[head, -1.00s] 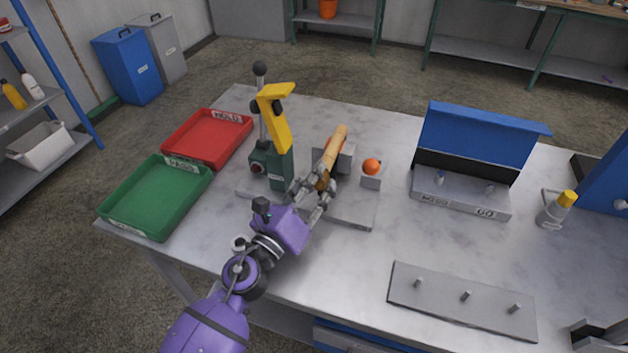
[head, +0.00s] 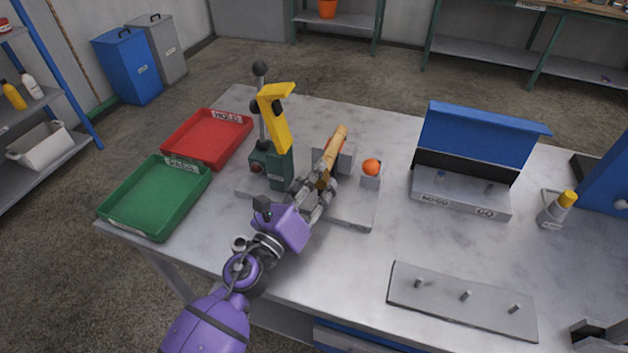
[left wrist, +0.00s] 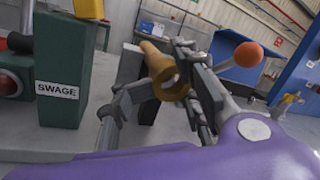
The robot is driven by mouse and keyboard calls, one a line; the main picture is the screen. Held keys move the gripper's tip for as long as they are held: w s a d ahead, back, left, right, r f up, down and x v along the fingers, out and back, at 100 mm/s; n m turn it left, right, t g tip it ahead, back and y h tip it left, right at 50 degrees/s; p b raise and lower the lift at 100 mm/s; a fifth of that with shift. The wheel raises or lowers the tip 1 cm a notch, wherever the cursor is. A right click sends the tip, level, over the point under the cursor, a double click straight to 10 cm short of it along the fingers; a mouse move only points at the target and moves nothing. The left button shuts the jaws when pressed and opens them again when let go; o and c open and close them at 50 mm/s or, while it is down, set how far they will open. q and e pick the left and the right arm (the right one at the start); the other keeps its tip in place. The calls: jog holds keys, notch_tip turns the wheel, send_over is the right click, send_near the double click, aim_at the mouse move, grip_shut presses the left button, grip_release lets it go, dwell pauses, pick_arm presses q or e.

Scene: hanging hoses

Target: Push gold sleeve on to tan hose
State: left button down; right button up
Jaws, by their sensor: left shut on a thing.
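The tan hose (head: 340,136) slants up from the fixture in the middle of the table, its far end pointing up and away. The gold sleeve (head: 324,177) is at its near end, in line with it. My left gripper (head: 318,190) is shut on the gold sleeve from the near side, fingers on either side. In the left wrist view the gold sleeve (left wrist: 168,77) shows its round open end toward me, between the fingers, with the tan hose (left wrist: 151,48) behind it. How far the sleeve sits over the hose is hidden. My right gripper is not seen.
The green swage press (head: 270,166) with its yellow lever stands close left of my gripper. An orange ball knob (head: 371,167) is close right. Red (head: 207,137) and green (head: 155,198) trays lie left. A pegged plate (head: 462,300) lies front right; bare table separates it from the fixture.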

pick_arm(q)
jog(key=shift+w+d, duration=0.25)
jog(key=shift+w, duration=0.45)
jog(key=shift+w+d, duration=0.2)
jog(key=shift+w, duration=0.45)
jog(key=shift+w+r, duration=0.1)
jog(key=shift+w, duration=0.1)
jog(key=c, duration=1)
grip_release()
jog(key=shift+w+d, duration=0.1)
jog(key=shift+s+a+f, duration=0.2)
jog(key=shift+s+f, duration=0.05)
jog(key=shift+s, duration=0.1)
jog(key=v, duration=1.1)
jog(key=shift+s+a+r, duration=0.1)
jog(key=shift+s+r, duration=0.05)
jog(key=shift+s, duration=0.05)
